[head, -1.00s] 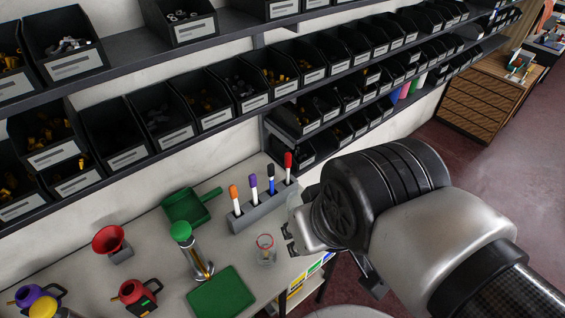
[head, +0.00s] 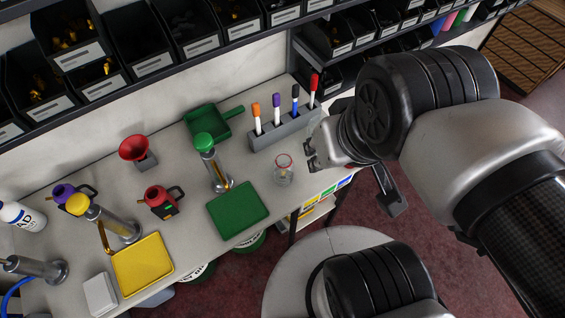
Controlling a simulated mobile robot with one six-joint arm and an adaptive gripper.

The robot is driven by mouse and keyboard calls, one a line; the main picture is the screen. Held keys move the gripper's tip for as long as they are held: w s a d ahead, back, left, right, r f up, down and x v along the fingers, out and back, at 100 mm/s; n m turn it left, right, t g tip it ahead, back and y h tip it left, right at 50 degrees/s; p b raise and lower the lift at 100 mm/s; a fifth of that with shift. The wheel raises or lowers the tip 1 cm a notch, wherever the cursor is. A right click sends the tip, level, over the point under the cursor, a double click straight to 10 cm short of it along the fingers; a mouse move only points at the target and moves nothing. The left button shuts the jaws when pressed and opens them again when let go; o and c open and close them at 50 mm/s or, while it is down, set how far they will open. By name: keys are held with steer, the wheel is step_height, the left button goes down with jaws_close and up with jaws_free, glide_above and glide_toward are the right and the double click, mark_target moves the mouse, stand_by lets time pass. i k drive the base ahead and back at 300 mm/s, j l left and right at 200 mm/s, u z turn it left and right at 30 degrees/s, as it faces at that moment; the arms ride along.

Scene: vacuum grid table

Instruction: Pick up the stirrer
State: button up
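I cannot clearly make out a stirrer. A small clear glass (head: 284,176) with a red rim stands near the table's right end, and something thin and hard to identify shows inside it. My gripper (head: 312,151) is at the right end of the table, just right of and beyond the glass, apart from it in the picture. My arm hides much of it, so its opening and anything between its fingers cannot be judged.
A grey holder (head: 284,131) with several markers stands behind the glass. A green dustpan-like tray (head: 213,122), green-topped cylinder (head: 205,150), green mat (head: 238,209), red funnel (head: 134,149), red pot (head: 160,198) and yellow tray (head: 142,265) lie leftward. Bins (head: 80,62) line the wall.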

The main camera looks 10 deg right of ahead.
mark_target(314, 78)
steer(key=i+l, duration=0.1)
steer(key=l, duration=0.3)
steer(key=i+l, duration=0.15)
steer(key=l, duration=0.3)
steer(key=i+l+u, duration=0.1)
steer(key=l, duration=0.3)
steer(key=i+l, duration=0.1)
steer(key=l, duration=0.35)
steer(key=i+l, duration=0.1)
steer(key=l, duration=0.35)
steer(key=u, duration=0.05)
